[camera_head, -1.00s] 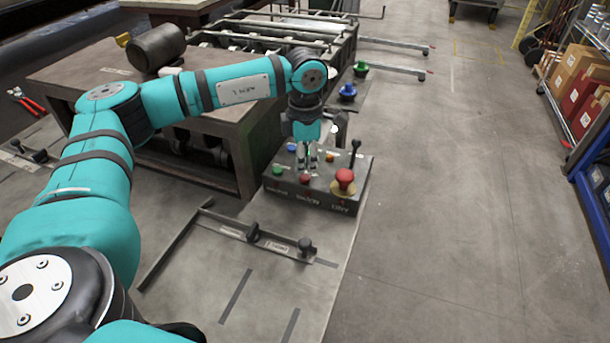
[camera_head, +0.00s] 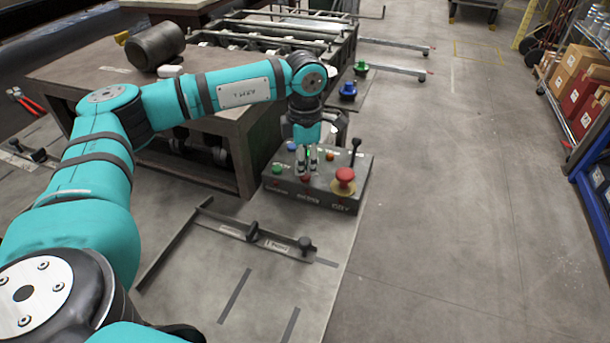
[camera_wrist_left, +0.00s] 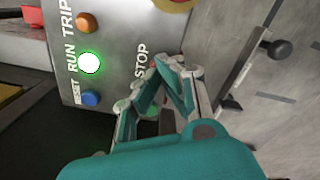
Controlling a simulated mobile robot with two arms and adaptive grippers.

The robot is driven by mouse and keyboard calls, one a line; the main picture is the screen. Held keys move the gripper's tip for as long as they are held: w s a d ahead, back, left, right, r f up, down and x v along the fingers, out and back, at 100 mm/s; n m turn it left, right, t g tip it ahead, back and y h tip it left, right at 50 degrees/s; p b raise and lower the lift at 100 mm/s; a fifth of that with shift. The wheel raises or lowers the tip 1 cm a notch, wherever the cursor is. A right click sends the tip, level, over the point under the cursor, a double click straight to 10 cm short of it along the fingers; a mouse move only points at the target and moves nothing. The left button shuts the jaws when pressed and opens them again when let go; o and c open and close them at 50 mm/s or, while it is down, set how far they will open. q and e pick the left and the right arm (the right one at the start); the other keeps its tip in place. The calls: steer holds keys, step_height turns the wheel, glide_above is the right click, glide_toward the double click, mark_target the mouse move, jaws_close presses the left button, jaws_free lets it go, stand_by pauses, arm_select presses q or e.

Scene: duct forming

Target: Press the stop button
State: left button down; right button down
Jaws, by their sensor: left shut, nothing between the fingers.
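The control box (camera_head: 322,190) is dark grey and stands on the floor panel. It bears a small red button (camera_head: 305,178) on its near side, a green button (camera_head: 278,169) to the left and a large red mushroom button (camera_head: 344,175) to the right. My left gripper (camera_head: 306,172) points down, shut and empty, with its fingertips right at the small red button; contact is hard to tell. In the left wrist view the fingertips (camera_wrist_left: 160,72) are beside the STOP label (camera_wrist_left: 140,62) and hide the button there. My right gripper is not in view.
A blue lamp (camera_wrist_left: 91,98), a lit RUN lamp (camera_wrist_left: 89,63) and an orange lamp (camera_wrist_left: 86,22) lie along the box's far side. A black lever (camera_head: 355,150) rises at its right back. A workbench (camera_head: 215,165) stands left; the floor right is clear.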

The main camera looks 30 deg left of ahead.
mark_target(305, 176)
arm_select(q)
steer(key=shift+f+b, duration=0.5)
steer(key=shift+f, duration=0.2)
steer(key=shift+r, duration=0.15)
steer(key=shift+r+p, duration=1.85)
steer(key=shift+r, duration=0.75)
steer(key=shift+r+p, duration=0.45)
steer(key=shift+r, duration=0.35)
